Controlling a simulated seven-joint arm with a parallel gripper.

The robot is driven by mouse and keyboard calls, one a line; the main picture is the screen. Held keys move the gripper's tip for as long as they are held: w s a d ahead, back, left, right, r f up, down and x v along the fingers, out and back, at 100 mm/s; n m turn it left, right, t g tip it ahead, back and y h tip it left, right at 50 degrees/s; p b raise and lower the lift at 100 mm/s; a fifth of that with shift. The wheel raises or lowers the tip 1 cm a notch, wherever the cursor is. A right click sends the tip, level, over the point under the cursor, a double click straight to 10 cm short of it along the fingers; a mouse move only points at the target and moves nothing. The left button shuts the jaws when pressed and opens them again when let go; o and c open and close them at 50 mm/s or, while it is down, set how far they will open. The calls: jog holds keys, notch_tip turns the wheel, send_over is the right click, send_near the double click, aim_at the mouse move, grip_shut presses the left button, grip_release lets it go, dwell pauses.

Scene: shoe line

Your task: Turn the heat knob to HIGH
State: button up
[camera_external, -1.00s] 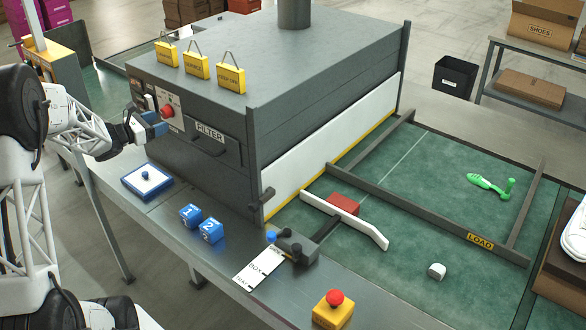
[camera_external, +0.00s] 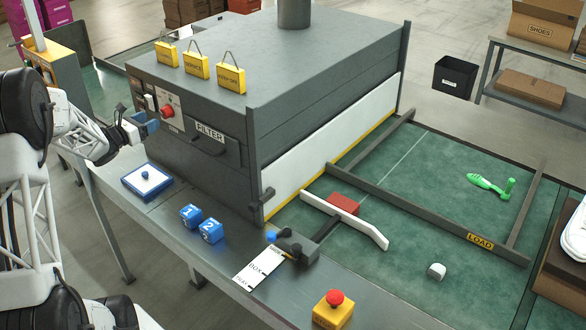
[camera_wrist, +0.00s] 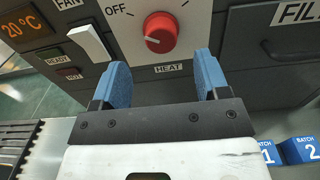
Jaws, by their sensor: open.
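The red heat knob (camera_wrist: 160,32) is on a white plate on the front of the grey oven, above a HEAT label (camera_wrist: 168,69). A pale mark on the knob points to the left, and the word OFF (camera_wrist: 117,10) is printed at the plate's upper left. The HIGH marking cannot be made out. In the external view, the knob (camera_external: 167,111) is just beyond my gripper (camera_external: 148,125). My gripper, with blue fingers (camera_wrist: 162,72), is open and empty. Its fingertips are below and either side of the knob, apart from it.
Left of the knob are a white FAN switch (camera_wrist: 91,42), a 20 °C display (camera_wrist: 22,25) and READY and HOT lamps. A FILTER drawer (camera_external: 209,140) is to the right. A blue-edged tray (camera_external: 147,181) and blue batch blocks (camera_external: 200,222) lie on the bench below.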

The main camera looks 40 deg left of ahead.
aim_at(163, 113)
jog(key=shift+w, duration=3.3)
jog(key=c, duration=0.9)
